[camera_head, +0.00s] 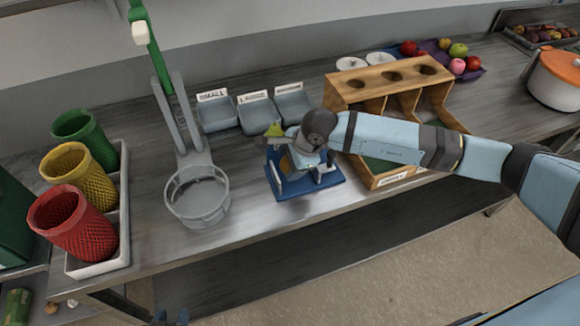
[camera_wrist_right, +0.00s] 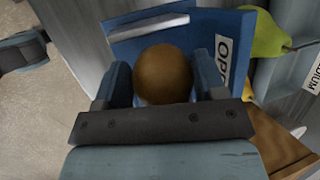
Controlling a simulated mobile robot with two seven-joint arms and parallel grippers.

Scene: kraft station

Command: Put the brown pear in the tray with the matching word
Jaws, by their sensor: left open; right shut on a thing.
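My right gripper (camera_head: 296,168) is over the blue tray or stand (camera_head: 335,182) in the head view. In the right wrist view its two fingers are shut on a round brown thing, the brown pear (camera_wrist_right: 163,74). Its stem and lower side are hidden. Behind it in that view is the blue stand (camera_wrist_right: 225,30) with a partly hidden word label, starting "OP". Three grey trays (camera_head: 217,118) with word cards stand behind; the left card reads "SMALL". My left gripper (camera_head: 172,318) barely shows at the bottom edge of the head view.
A green pear (camera_head: 274,130) lies between the grey trays and the stand; it also shows in the wrist view (camera_wrist_right: 270,36). A wooden rack (camera_head: 385,82) stands right. A grey basket (camera_head: 197,200) and colored cups (camera_head: 75,215) stand left.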

